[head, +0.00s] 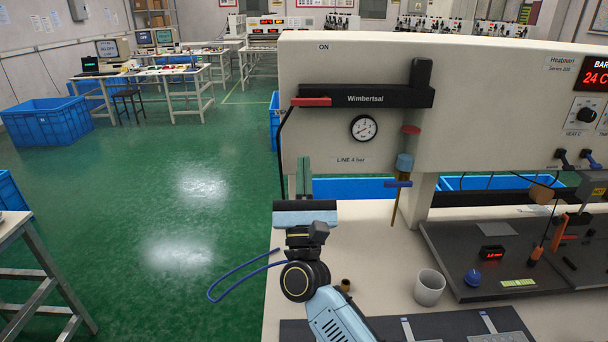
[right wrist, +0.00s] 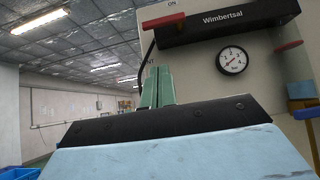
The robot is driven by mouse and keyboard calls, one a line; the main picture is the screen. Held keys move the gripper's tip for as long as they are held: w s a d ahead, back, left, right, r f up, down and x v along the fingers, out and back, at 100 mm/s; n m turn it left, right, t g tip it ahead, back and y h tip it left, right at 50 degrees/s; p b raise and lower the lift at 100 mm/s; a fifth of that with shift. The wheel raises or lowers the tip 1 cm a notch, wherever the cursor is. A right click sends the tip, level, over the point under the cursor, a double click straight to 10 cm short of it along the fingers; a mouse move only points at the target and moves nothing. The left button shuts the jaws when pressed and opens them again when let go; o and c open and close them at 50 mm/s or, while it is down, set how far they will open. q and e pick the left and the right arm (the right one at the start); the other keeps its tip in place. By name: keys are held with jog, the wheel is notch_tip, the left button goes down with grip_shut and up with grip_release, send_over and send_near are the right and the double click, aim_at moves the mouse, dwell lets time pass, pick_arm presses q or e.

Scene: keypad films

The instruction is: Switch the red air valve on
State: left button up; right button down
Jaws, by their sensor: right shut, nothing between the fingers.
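The red air valve lever (head: 311,101) lies horizontal at the left end of the black Wimbertsal unit (head: 365,97), pointing left. The ON label (head: 323,47) is on the cream panel above it. The lever also shows at the top of the right wrist view (right wrist: 163,20). My right gripper (head: 303,166) has green fingers held together, pointing up, with nothing between them. It is below the lever and apart from it in the head view. Its fingers show in the right wrist view (right wrist: 159,82), under the lever. My left gripper is not in view.
A round gauge (head: 364,128) sits under the black unit. A red-topped blue regulator with a blue lever (head: 397,184) is to the right. A dark hose runs down the panel's left edge. A white cup (head: 429,288) and a dark tray (head: 470,290) are on the bench.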

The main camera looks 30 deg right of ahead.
aim_at(311, 100)
jog(key=w+d+r+p, duration=0.1)
jog(key=w+r+p, duration=0.2)
jog(key=r, duration=0.4)
jog(key=shift+w+d+r, duration=0.25)
jog(key=shift+d+r, duration=0.1)
jog(key=shift+r, duration=0.05)
jog(key=shift+w, duration=0.1)
